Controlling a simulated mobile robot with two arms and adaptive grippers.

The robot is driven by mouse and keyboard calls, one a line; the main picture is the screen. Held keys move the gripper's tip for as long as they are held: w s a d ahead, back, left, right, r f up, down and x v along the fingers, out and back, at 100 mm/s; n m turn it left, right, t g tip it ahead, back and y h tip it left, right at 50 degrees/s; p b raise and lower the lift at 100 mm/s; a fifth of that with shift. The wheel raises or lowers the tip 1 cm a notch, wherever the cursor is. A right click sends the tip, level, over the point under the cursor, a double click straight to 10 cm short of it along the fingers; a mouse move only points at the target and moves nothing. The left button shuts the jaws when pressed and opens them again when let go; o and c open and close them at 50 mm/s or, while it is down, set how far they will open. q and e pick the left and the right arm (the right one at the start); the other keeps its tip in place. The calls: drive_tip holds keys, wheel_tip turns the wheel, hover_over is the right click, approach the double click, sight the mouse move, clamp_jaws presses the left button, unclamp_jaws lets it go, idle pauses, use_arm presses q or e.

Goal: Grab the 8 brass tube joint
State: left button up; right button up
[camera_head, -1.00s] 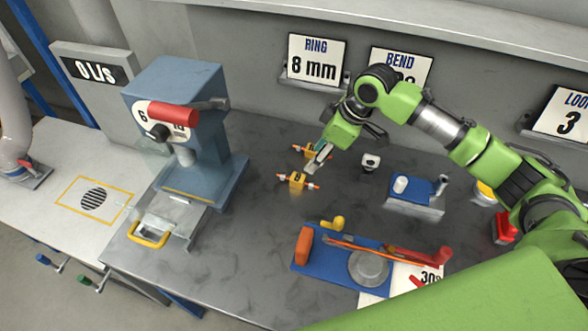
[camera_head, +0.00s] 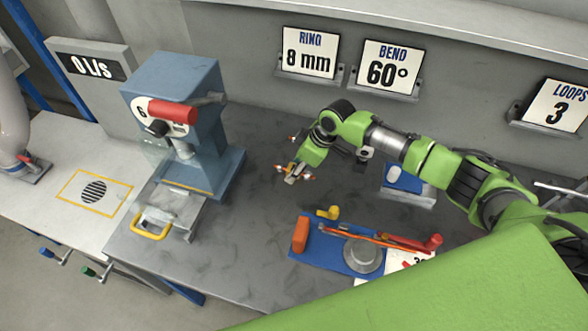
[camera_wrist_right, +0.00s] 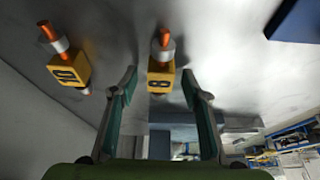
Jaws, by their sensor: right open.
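The joint marked 8 (camera_wrist_right: 161,77) is a yellow block with orange tube ends. In the right wrist view it stands between and just beyond the two fingertips of my open right gripper (camera_wrist_right: 161,82). A like joint marked 10 (camera_wrist_right: 70,70) lies to its left, outside the fingers. In the head view my right gripper (camera_head: 293,175) is over the front joint (camera_head: 296,173) and covers much of it; whether the fingers touch it I cannot tell. The other joint is mostly hidden behind the gripper there.
A blue press (camera_head: 178,115) with a red handle stands at the left. A blue bending jig (camera_head: 325,254) lies in front, with a small yellow piece (camera_head: 329,212) behind it. A blue-topped block (camera_head: 403,180) sits to the right. Sign holders line the back wall.

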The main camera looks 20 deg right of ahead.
drive_tip(key=shift+c, duration=1.2)
clamp_jaws()
